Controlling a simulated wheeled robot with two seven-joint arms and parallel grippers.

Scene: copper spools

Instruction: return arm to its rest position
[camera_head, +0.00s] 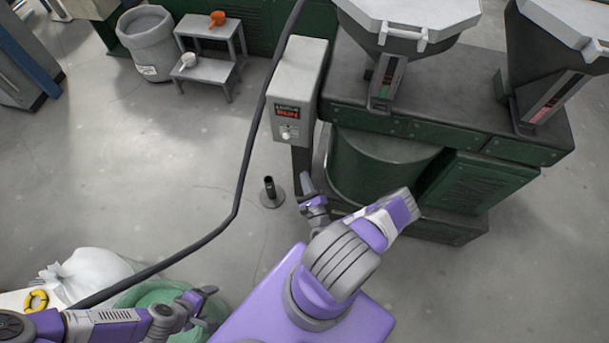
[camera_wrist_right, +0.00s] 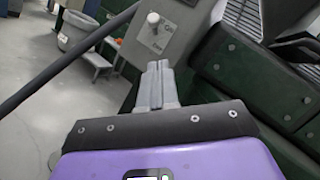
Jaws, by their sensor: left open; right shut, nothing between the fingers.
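My right gripper (camera_head: 308,188) is on a purple and grey arm, in front of the grey control box's post. In the right wrist view its fingers (camera_wrist_right: 158,78) are pressed together with nothing between them. They point toward the grey control box (camera_wrist_right: 180,38) and its white knob (camera_wrist_right: 153,19), with no contact that I can make out. The same control box (camera_head: 300,85) has a red display in the head view. My left gripper (camera_head: 206,306) is open and empty at the lower left, over a green round container (camera_head: 150,293).
A dark cable (camera_head: 240,185) crosses the view from the box area to the lower left. A green machine (camera_head: 385,165) with hoppers stands right. A small black post (camera_head: 269,190) stands on the floor. A step stand (camera_head: 210,70) and grey bin (camera_head: 150,45) are behind. Floor is clear at left.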

